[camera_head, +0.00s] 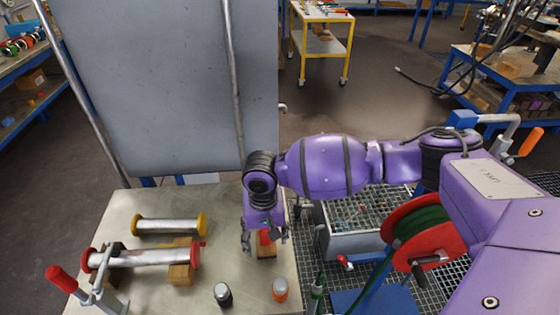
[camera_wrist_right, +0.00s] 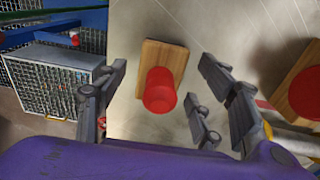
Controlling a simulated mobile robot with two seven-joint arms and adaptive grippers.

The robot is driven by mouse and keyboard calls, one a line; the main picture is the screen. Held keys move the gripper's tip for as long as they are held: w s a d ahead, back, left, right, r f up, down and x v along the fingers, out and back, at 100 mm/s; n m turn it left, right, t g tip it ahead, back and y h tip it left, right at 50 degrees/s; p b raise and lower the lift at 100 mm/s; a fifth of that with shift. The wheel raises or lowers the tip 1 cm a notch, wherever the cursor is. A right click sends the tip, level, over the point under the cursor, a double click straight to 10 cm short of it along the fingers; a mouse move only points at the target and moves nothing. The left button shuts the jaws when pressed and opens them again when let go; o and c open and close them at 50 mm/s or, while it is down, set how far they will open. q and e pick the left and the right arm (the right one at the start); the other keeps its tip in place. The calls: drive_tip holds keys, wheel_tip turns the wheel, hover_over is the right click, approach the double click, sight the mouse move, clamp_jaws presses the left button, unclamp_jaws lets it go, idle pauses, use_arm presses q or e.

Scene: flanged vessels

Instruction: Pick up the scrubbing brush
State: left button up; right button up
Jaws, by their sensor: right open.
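A wooden block with a round red knob (camera_head: 264,250) lies on the metal worktable near its right edge; I take it for the scrubbing brush, though no bristles show. In the right wrist view its red knob (camera_wrist_right: 160,90) points toward the camera, with the wooden block (camera_wrist_right: 163,55) beneath. My right gripper (camera_head: 265,238) is open above it. In the wrist view the fingers stand on either side of the block, apart from it, and nothing is between them in grip. In the head view the gripper partly hides the block. My left gripper is not in view.
On the worktable (camera_head: 130,205), a yellow-ended spool (camera_head: 168,225) and a red-ended one (camera_head: 145,258) lie left, near a red-handled clamp (camera_head: 65,280). A black-capped bottle (camera_head: 222,294) and an orange-capped one (camera_head: 280,289) stand in front. A red reel (camera_head: 410,232) is right.

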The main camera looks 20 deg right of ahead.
drive_tip(key=shift+w+f, duration=0.1)
drive_tip(key=shift+f, duration=0.7)
drive_tip(key=shift+c, duration=0.5)
drive_tip(key=c, duration=1.3)
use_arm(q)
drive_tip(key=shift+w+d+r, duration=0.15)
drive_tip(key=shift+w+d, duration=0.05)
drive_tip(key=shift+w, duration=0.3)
